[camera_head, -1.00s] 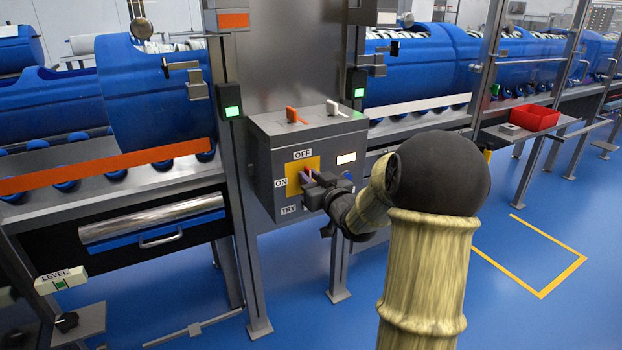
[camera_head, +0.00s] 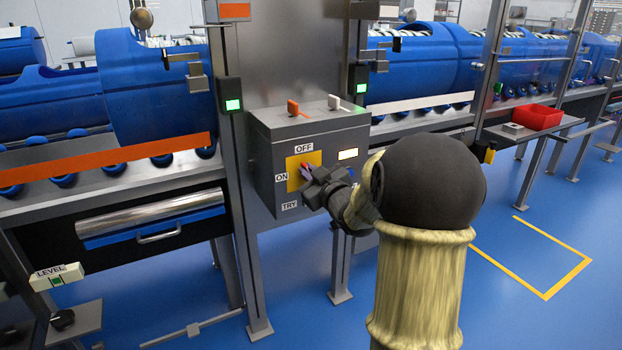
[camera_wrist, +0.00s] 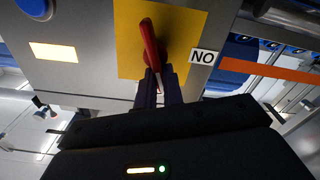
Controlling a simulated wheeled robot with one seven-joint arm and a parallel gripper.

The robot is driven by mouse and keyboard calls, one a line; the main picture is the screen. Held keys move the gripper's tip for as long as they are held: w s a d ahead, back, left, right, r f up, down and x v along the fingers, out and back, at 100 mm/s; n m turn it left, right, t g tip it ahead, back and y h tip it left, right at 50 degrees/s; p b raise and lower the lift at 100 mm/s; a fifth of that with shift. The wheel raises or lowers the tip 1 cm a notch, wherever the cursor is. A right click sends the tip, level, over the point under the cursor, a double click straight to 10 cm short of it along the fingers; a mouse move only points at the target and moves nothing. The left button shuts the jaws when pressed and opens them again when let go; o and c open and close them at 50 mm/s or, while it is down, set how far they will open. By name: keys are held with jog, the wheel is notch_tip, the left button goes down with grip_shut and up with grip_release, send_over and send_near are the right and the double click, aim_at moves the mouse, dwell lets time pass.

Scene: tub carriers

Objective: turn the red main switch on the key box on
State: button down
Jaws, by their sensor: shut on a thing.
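The grey key box (camera_head: 320,130) is mounted on the post in the head view. Its front has a yellow plate (camera_head: 294,178) with labels OFF above, ON at the left and TRY at the lower left. The red main switch handle (camera_head: 305,167) stands on this plate and also shows in the wrist view (camera_wrist: 149,42). It lies near the OFF direction, leaning slightly toward ON. My gripper (camera_head: 310,174) is shut on the handle's end; its two dark fingers (camera_wrist: 158,82) close around it in the wrist view. The OFF label is hidden there.
A lit panel (camera_head: 347,154) is on the box front, right of the plate. An orange lever (camera_head: 293,107) and a white lever (camera_head: 335,102) stand on top. Blue tubs (camera_head: 150,90) flank the post. Blue floor (camera_head: 500,300) is open at the right.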

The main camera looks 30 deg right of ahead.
jog(key=n+b, duration=0.2)
jog(key=f+n+b, duration=0.1)
jog(key=n+b, duration=0.1)
jog(key=f+n+b, duration=0.1)
jog(key=n+b, duration=0.1)
jog(key=n, duration=0.1)
jog(key=shift+s+a+f+b, duration=0.1)
jog(key=shift+a+b, duration=0.2)
jog(key=shift+a, duration=0.1)
jog(key=n+b, duration=0.2)
jog(key=shift+f+n+b, duration=0.2)
jog(key=shift+n+b, duration=0.1)
jog(key=shift+n, duration=0.1)
jog(key=n+b, duration=0.3)
jog(key=shift+f, duration=0.1)
jog(key=shift+n, duration=0.3)
jog(key=c, duration=1.5)
grip_release()
jog(key=shift+d+r, duration=0.15)
jog(key=shift+r, duration=0.05)
jog(key=shift+a, duration=0.2)
